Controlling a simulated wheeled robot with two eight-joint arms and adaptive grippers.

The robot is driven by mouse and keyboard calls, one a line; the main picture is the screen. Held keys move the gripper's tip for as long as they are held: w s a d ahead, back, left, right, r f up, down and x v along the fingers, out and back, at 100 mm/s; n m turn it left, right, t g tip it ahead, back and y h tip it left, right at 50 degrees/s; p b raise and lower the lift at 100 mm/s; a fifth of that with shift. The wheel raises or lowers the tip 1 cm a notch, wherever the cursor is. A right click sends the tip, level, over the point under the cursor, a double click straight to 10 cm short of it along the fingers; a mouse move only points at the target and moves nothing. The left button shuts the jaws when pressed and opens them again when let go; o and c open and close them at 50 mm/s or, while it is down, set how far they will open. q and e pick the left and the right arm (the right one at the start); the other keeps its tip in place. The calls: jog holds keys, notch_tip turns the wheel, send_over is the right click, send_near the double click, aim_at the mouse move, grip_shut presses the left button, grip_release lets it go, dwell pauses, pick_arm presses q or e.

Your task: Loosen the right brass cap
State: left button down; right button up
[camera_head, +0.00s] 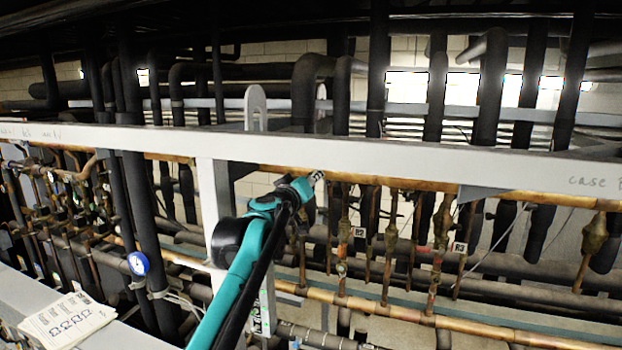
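Several brass valve fittings hang on vertical copper lines below a long horizontal copper pipe (400,183). One brass fitting (443,222) is right of centre, and a larger one (595,236) is at the far right. The caps are too small to tell apart, so I cannot say which is the right brass cap. My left arm rises from the bottom, and its small gripper (317,177) is at the copper pipe, just below the white beam. It is left of both fittings. Whether it touches anything, or is open or shut, I cannot tell. My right gripper is not in view.
A white beam (400,160) crosses the whole view above the fittings, with a white post (213,210) to the left. Dark insulated pipes (377,80) stand behind. A blue gauge (138,263) and a paper sheet (68,320) are at lower left. A lower copper pipe (450,322) runs across.

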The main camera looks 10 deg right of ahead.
pick_arm(q)
jog(key=shift+n, duration=0.3)
jog(key=c, duration=1.3)
grip_release()
jog(key=shift+w, duration=0.1)
jog(key=v, duration=1.2)
